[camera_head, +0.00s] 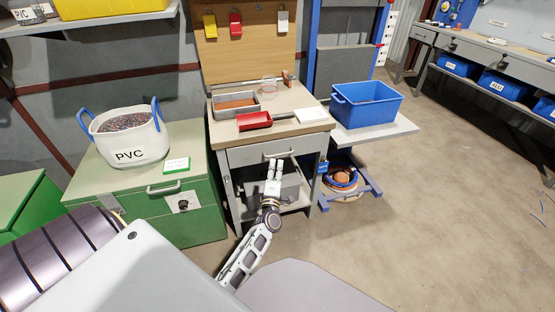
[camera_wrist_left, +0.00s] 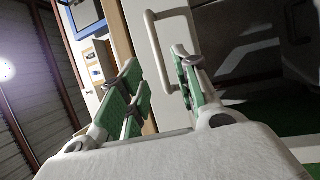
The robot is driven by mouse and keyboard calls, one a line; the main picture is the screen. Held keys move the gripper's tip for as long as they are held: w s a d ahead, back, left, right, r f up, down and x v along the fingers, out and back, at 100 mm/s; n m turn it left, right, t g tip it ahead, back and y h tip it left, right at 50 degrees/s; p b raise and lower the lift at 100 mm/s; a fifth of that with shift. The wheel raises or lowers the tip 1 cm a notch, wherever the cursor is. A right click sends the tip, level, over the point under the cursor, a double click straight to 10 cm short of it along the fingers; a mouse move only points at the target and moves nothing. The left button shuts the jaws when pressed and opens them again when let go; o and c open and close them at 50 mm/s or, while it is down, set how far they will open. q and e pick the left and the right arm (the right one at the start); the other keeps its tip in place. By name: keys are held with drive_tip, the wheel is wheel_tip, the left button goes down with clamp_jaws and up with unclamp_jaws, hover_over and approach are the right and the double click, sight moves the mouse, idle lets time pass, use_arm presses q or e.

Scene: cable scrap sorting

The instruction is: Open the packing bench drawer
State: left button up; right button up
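The packing bench (camera_head: 295,88) has a grey drawer (camera_head: 241,156) under its wooden top. The drawer looks shut, with its front flush in the frame. A pale bar handle (camera_head: 285,153) is on the drawer front; it also shows in the left wrist view (camera_wrist_left: 153,40). My left gripper (camera_head: 275,161) is just in front of and slightly below the handle. In the left wrist view its green-padded fingers (camera_wrist_left: 157,65) stand apart, with the handle's bar ahead in the gap between them. Contact cannot be told. My right gripper is not in view.
A green cabinet (camera_head: 110,178) with a PVC bag (camera_head: 130,155) stands left. A blue bin (camera_head: 367,112) is right. The floor at right is mostly free.

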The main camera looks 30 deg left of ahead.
sight(278, 158)
use_arm(q)
drive_tip(key=b+x, duration=0.1)
drive_tip(key=x, duration=0.4)
drive_tip(key=shift+w+a, duration=0.1)
drive_tip(key=shift+w, duration=0.2)
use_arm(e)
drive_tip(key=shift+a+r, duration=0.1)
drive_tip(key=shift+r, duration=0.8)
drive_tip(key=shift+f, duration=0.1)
use_arm(q)
clamp_jaws()
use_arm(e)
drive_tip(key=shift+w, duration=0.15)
